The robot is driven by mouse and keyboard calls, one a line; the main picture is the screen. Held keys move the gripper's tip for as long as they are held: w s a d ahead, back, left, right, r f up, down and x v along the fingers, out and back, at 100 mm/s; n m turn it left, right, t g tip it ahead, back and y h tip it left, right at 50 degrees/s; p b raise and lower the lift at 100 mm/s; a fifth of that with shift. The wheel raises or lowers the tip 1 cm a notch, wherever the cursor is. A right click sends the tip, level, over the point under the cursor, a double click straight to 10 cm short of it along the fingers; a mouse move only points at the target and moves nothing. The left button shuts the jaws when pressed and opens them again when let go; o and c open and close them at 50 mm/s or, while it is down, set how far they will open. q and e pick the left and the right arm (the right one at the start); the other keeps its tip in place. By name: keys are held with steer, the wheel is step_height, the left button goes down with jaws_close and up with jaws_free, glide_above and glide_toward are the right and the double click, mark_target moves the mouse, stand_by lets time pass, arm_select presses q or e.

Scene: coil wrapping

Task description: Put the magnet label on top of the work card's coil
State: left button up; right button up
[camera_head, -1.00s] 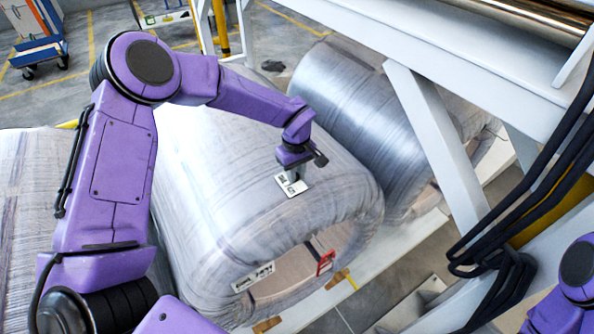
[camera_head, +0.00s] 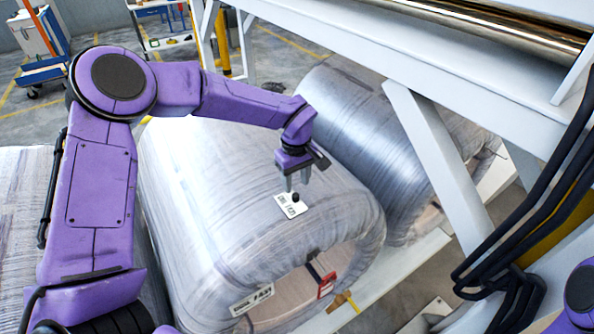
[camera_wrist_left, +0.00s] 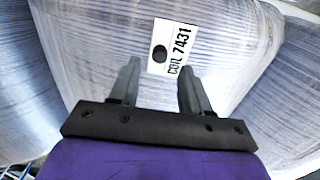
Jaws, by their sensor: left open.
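The white magnet label (camera_head: 288,207), with a black knob, lies flat on top of the middle wrapped coil (camera_head: 215,190), near its front end. In the left wrist view the label (camera_wrist_left: 179,38) reads "COIL 7431". My left gripper (camera_head: 297,187) is open and empty just above the label, fingers pointing down and apart from it. The wrist view shows both fingertips (camera_wrist_left: 160,75) spread, with the label beyond them. A white plate with a number (camera_head: 251,300) sits on the coil's front edge. A red-framed item (camera_head: 326,285) hangs at the coil's bore; its writing is unreadable.
Another wrapped coil (camera_head: 360,125) lies behind to the right, and part of one (camera_head: 22,200) shows at the left. A white machine frame (camera_head: 435,150) and black cables (camera_head: 530,215) stand at the right. A blue cart (camera_head: 42,73) is far back left.

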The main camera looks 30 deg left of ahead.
mark_target(296, 196)
arm_select(q)
step_height(296, 196, up, 7)
steer(key=shift+f+b, duration=0.15)
steer(key=shift+b, duration=0.2)
